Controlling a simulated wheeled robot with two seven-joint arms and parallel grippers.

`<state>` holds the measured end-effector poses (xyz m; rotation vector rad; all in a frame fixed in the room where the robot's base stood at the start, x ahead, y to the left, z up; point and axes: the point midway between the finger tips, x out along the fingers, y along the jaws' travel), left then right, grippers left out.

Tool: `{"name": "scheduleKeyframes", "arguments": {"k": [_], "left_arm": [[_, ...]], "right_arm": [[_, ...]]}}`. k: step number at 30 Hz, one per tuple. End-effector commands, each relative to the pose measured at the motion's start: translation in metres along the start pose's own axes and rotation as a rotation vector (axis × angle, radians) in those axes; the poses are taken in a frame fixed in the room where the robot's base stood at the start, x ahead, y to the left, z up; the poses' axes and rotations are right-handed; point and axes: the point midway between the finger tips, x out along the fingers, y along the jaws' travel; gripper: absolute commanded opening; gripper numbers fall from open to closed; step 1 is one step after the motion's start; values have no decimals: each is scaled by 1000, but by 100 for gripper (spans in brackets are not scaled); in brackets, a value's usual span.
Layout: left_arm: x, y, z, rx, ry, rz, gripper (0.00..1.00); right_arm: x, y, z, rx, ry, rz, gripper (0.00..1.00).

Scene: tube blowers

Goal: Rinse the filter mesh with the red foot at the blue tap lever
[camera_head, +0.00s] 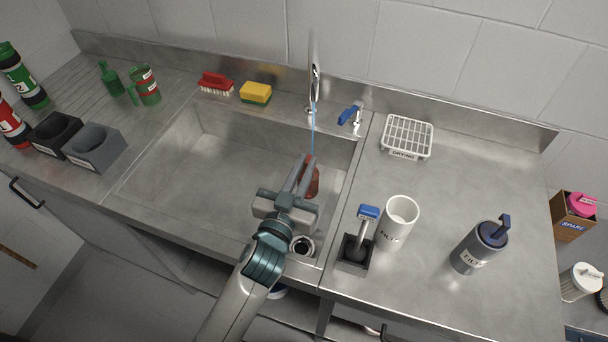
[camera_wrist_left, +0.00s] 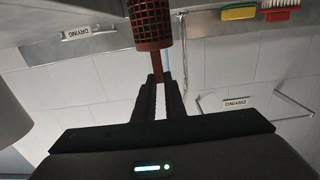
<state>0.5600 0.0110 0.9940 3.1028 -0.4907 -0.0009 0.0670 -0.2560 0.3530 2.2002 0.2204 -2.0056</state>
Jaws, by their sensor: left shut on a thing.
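My left gripper (camera_head: 303,168) is low over the sink basin, shut on the filter mesh (camera_head: 314,184). The mesh is a dark red, perforated cylinder; it also shows in the left wrist view (camera_wrist_left: 151,20), where the fingertips (camera_wrist_left: 157,80) hold the narrow red stem below its red foot (camera_wrist_left: 152,45). The blue tap lever (camera_head: 350,112) sits right of the spout (camera_head: 316,82). A thin blue water stream (camera_head: 313,128) runs down from the spout to about the fingertips. I cannot tell whether it strikes the mesh. My right gripper is not in view.
The sink basin (camera_head: 180,165) is otherwise clear. A white drying rack (camera_head: 406,135), white cup (camera_head: 399,224), brush in a dark holder (camera_head: 355,252) and grey canister (camera_head: 478,250) stand on the right counter. A red brush (camera_head: 216,84) and yellow sponge (camera_head: 256,91) lie behind the basin.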

Motion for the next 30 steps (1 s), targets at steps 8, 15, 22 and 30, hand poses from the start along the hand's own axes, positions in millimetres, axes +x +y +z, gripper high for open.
{"name": "scheduleKeyframes", "arguments": {"k": [8, 15, 22, 30], "left_arm": [[22, -6, 5, 2, 2, 1, 0], [41, -11, 8, 1, 1, 0, 0], [56, -15, 12, 1, 0, -1, 0], [64, -17, 12, 0, 1, 0, 0]], "right_arm": [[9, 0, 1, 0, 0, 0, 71], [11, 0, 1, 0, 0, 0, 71], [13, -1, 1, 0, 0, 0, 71], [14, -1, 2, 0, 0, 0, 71]]}}
